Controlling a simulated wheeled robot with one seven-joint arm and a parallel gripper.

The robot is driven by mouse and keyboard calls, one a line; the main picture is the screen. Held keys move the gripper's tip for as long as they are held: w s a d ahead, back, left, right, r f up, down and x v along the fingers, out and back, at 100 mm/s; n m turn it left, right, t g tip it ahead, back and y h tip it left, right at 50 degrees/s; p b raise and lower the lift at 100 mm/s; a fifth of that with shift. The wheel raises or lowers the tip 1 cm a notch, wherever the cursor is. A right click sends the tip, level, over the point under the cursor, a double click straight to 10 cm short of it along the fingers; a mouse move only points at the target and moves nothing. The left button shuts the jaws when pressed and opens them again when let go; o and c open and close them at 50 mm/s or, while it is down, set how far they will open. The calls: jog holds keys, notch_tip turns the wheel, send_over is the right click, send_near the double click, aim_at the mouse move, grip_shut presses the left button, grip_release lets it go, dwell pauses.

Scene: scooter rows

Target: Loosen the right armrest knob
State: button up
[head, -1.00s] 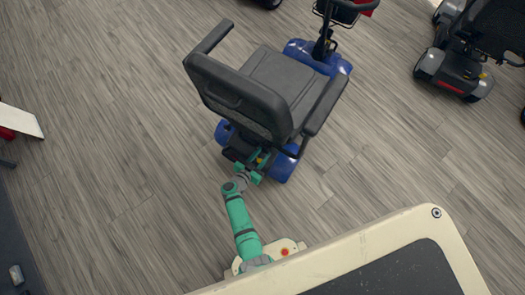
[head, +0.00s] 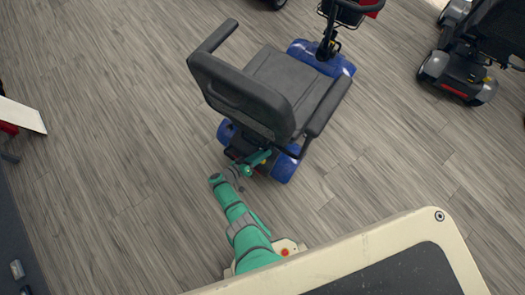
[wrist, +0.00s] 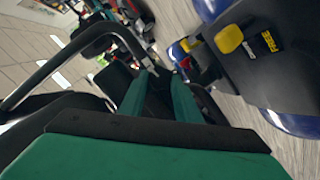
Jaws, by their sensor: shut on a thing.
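The scooter has a dark grey seat (head: 290,80) and blue fenders, and its backrest (head: 240,95) faces me in the head view. The right armrest (head: 328,105) is on the picture's right side of the seat. Its black bent tube (wrist: 52,62) appears to be the one crossing the left of the wrist view. My green gripper (head: 258,158) is low behind the seat, under the backrest. In the wrist view my gripper (wrist: 160,80) has its fingers close together on a small dark part, which appears to be the right armrest knob (wrist: 159,84). The knob is mostly hidden by the fingers, and the head view does not show it.
A yellow lever (wrist: 229,38) with a FREE label is on the scooter's rear cover, right of my fingers. A blue fender (wrist: 292,123) is below it. Another scooter (head: 460,70) stands at upper right. The floor left of the scooter is clear.

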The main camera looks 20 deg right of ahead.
jog(key=shift+w+n+h, duration=0.1)
jog(key=shift+n+h, duration=0.2)
jog(key=shift+n, duration=0.1)
dwell(0.4)
jog(key=o, duration=1)
jog(key=shift+o, duration=0.2)
jog(key=v, duration=1.1)
jog(key=shift+w, duration=0.1)
